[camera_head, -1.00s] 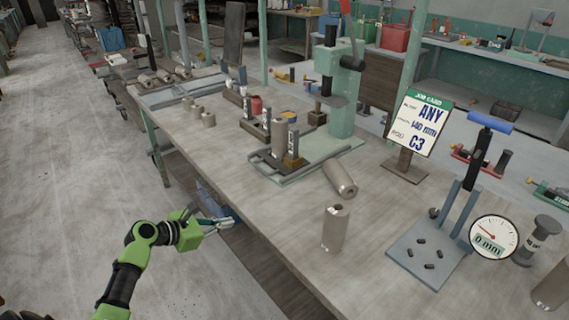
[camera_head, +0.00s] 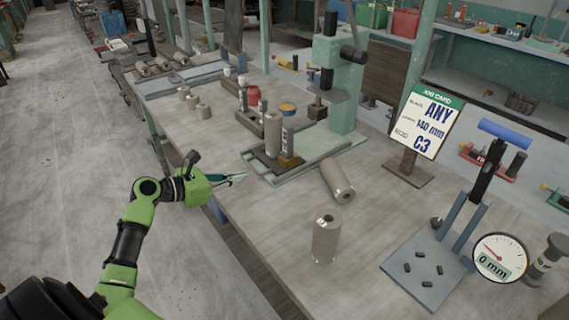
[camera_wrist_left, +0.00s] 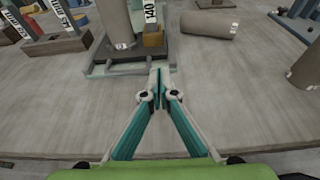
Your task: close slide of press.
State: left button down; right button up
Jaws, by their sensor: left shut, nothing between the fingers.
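The green press (camera_head: 342,90) stands on the bench, with its column at the back. Its slide (camera_head: 272,165), a tray on pale rails, sticks out toward the bench's front edge. On the slide stand a clay cylinder (camera_head: 273,135) and a labelled block on a tan base (camera_head: 290,160). My left gripper (camera_head: 240,177) is shut and empty, close to the slide's near end. In the left wrist view its fingertips (camera_wrist_left: 159,75) meet just in front of the slide's near end (camera_wrist_left: 130,67); I cannot tell whether they touch. My right gripper is not in view.
A clay cylinder (camera_head: 337,181) lies right of the slide, and another (camera_head: 326,235) stands nearer. A job card (camera_head: 425,122) and a blue-grey gauge stand (camera_head: 425,268) are at the right. The bench's front edge has bare room.

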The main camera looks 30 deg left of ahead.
pick_arm(q)
jog(key=shift+w+d+f, duration=0.1)
jog(key=shift+w+d, duration=0.05)
jog(key=shift+w, duration=0.3)
send_near(284, 166)
jog(key=shift+s+f, duration=0.2)
jog(key=shift+f, duration=0.3)
jog(key=x, duration=0.3)
jog(key=p+x, duration=0.1)
jog(key=x, duration=0.1)
jog(key=shift+w+d+r, duration=0.2)
jog(key=shift+w+r, duration=0.1)
jog(key=shift+w, duration=0.15)
jog(key=shift+w+d+f, duration=0.1)
jog(key=shift+w+d, duration=0.1)
jog(key=shift+w, duration=0.25)
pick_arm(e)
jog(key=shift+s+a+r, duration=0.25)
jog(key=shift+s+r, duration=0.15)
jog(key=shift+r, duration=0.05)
pick_arm(q)
jog(key=shift+w, duration=0.1)
